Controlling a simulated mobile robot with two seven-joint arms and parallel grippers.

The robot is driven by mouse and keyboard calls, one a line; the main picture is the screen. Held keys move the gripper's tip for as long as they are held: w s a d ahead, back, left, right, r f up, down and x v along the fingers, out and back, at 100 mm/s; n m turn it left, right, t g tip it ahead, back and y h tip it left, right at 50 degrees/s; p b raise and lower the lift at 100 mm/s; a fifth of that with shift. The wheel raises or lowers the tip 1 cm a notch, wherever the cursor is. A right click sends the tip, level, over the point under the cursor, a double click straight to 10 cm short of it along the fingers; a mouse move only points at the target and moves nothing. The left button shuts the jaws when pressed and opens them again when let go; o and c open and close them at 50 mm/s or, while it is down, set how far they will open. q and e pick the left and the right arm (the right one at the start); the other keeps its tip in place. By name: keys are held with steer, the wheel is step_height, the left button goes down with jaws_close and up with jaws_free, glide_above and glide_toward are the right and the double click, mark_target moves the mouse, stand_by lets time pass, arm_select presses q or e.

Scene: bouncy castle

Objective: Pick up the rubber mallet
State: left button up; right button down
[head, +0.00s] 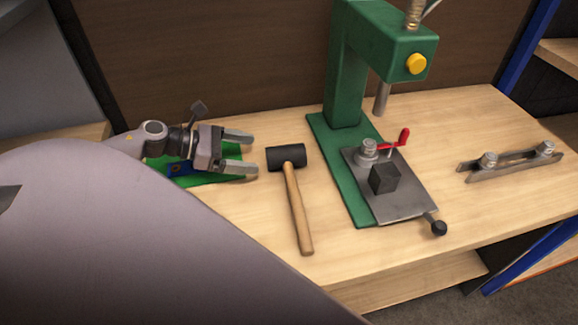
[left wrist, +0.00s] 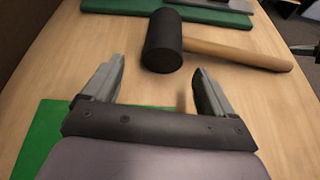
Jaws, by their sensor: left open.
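The rubber mallet (head: 296,200) lies flat on the wooden workbench, with a black head (head: 286,157) at the back and a light wooden handle pointing toward the front edge. My left gripper (head: 256,154) is open and empty, just left of the mallet head and apart from it. In the left wrist view the mallet's black head (left wrist: 162,42) lies ahead of the open fingers (left wrist: 158,85), and its handle runs off to the right.
A green press (head: 346,80) stands right of the mallet, its metal vise plate (head: 405,202) holding a dark block. A metal bar fixture (head: 510,162) lies farther right. A green board (head: 210,178) lies under my left gripper. Bare bench surrounds the mallet handle.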

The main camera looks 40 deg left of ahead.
mark_target(286, 157)
arm_select(q)
steer(key=x, duration=0.3)
steer(key=shift+w+d+r+p, duration=0.1)
steer(key=shift+d+r+p, duration=0.05)
steer(key=shift+d+p, duration=0.25)
steer(key=shift+x, duration=0.8)
steer(key=c, duration=1.5)
